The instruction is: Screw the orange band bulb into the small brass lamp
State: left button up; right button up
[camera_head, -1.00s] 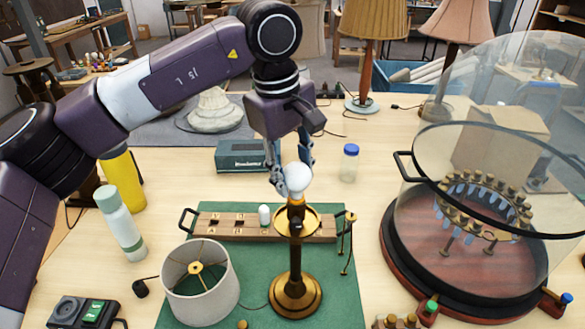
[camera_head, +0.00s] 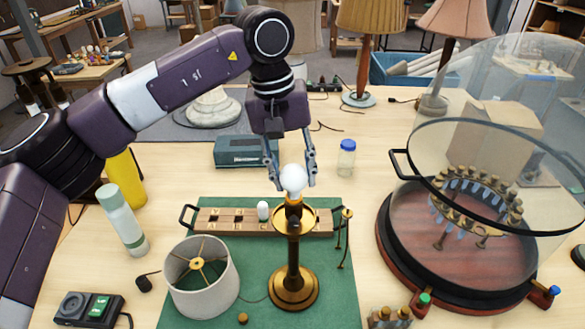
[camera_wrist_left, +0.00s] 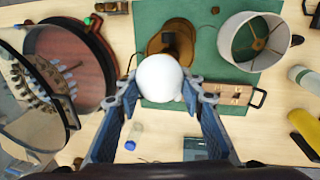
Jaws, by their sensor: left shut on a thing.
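The small brass lamp (camera_head: 293,255) stands upright on the green mat, its shade off. The white bulb with an orange band (camera_head: 293,180) sits upright at the lamp's top; the band shows just above the brass. How deep its base is in the socket is hidden. My left gripper (camera_head: 292,184) points down over the lamp and is shut on the bulb, one finger on each side. In the left wrist view the white globe (camera_wrist_left: 159,77) is between the fingertips, with the lamp's brass base (camera_wrist_left: 172,35) beyond it. My right gripper is not in view.
A cream lampshade (camera_head: 200,280) stands left of the lamp. A wooden rack (camera_head: 225,222) with a white bulb (camera_head: 263,210) lies behind it. A glass dome on a round wooden base (camera_head: 400,270) fills the right. A blue-capped jar (camera_head: 346,158) and a green box (camera_head: 240,150) are behind.

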pick_arm(q)
jog(key=m, duration=0.1)
jog(key=m+p, duration=0.1)
jog(key=m, duration=0.1)
jog(key=shift+d+r+g, duration=0.15)
jog(key=shift+d+g, duration=0.05)
jog(key=shift+g, duration=0.2)
jog(key=shift+m, duration=0.8)
jog(key=o, duration=1.2)
jog(key=shift+c, duration=0.2)
